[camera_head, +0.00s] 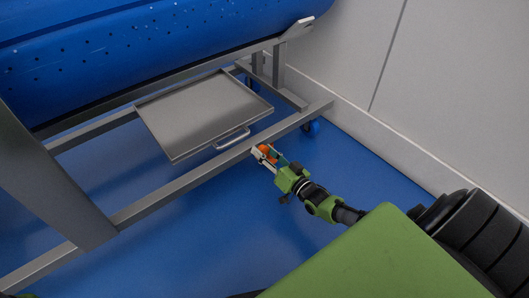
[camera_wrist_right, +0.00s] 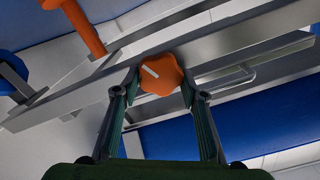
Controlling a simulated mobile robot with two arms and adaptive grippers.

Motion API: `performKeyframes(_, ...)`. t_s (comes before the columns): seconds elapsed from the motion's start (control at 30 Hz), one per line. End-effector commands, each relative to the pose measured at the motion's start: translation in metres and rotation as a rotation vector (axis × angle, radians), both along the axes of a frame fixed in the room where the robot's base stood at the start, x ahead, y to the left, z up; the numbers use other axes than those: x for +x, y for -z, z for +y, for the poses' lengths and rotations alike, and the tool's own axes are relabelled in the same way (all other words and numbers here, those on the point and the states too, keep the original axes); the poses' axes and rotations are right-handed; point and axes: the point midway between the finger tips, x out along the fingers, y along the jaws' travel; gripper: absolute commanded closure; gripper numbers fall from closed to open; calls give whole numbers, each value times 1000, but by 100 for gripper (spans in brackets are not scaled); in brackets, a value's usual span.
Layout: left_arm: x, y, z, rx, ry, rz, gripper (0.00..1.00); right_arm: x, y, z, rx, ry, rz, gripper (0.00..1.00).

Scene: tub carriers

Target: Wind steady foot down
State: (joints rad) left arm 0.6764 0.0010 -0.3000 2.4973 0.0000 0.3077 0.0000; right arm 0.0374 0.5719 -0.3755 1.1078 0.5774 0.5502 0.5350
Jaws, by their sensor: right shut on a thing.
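An orange lobed knob (camera_wrist_right: 163,75) with a white mark on its face sits at the lower frame rail of the metal stand in the right wrist view. My right gripper (camera_wrist_right: 160,90) has its two fingers on either side of the knob and is shut on it. In the head view my right gripper (camera_head: 268,157) reaches the front lower rail (camera_head: 190,182), and a bit of orange shows between its fingers. The foot's lower end cannot be made out. My left gripper is not in view.
A blue perforated tub (camera_head: 150,55) rests on the metal stand. A grey tray (camera_head: 205,112) with a handle sits under it. An orange bar (camera_wrist_right: 84,25) shows in the wrist view. A pale wall (camera_head: 440,90) stands at right.

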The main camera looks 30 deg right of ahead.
Motion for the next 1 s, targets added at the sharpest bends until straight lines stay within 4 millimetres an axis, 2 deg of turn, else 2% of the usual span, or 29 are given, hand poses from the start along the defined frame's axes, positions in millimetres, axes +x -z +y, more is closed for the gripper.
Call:
performKeyframes(0.3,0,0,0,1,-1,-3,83,0,1,-1,107,0,10,82)
performKeyframes(0.8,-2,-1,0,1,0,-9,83,0,1,-1,121,0,11,82)
performKeyframes(0.83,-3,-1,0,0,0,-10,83,0,1,-1,121,0,11,53)
performKeyframes(0.87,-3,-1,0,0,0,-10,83,0,1,-1,121,0,11,45)
performKeyframes(1.0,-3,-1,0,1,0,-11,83,0,1,-1,120,0,11,44)
